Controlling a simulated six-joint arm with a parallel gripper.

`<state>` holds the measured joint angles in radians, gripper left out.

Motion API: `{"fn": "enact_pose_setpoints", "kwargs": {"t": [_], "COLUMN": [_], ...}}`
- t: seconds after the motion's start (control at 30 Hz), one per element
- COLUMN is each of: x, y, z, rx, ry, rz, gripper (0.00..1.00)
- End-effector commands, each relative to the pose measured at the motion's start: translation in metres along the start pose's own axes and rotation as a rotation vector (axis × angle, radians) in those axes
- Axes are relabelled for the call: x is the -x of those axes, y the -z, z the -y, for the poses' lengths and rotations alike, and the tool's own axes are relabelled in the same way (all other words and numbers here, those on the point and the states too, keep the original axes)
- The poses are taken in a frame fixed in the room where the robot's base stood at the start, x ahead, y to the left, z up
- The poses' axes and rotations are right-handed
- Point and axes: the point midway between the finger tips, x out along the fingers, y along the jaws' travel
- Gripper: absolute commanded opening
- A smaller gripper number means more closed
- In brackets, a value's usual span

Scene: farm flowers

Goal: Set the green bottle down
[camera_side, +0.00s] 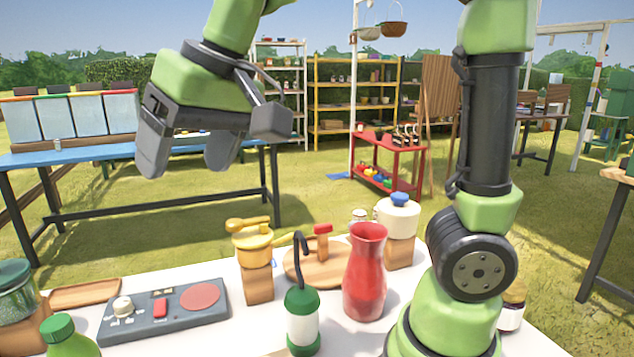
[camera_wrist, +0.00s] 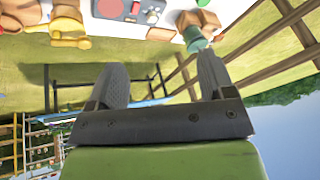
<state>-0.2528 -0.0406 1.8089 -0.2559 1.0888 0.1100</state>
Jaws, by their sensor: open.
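A green bottle (camera_side: 68,338) with a green cap stands at the lower left of the side view, on the white table (camera_side: 225,335). Its lower part is cut off by the picture's edge. I cannot make it out in the wrist view. My gripper (camera_side: 188,155) is raised high above the table at the upper left of the side view. Its two fingers are apart with nothing between them. In the wrist view the open fingers (camera_wrist: 162,72) also show empty, with grass and a dark table frame behind them.
A control panel (camera_side: 165,312), a yellow pot (camera_side: 252,240) on a wooden block, a red vase (camera_side: 365,275) and a green-and-white container (camera_side: 302,325) with a black hook crowd the table. A green-lidded jar (camera_side: 16,290) stands at left. The air around my gripper is clear.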

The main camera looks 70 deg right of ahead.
Motion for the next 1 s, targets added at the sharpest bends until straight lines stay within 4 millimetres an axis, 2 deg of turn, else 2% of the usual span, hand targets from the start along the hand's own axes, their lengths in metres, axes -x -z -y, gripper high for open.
{"fn": "enact_pose_setpoints", "kwargs": {"t": [0.03, 0.13, 0.3, 0.4, 0.57, 1.0], "x": [0.014, 0.030, 0.037, 0.036, 0.033, 0.033], "y": [-0.015, -0.047, -0.095, -0.113, -0.124, -0.125], "z": [-0.014, -0.036, -0.060, -0.067, -0.072, -0.071], "rx": [-0.030, -0.078, -0.142, -0.166, -0.180, -0.180], "ry": [0.015, 0.043, 0.073, 0.082, 0.088, 0.088], "rz": [-0.027, -0.075, -0.146, -0.174, -0.191, -0.190], "gripper": [0.75, 0.75, 0.75, 0.75, 0.75, 0.75]}}
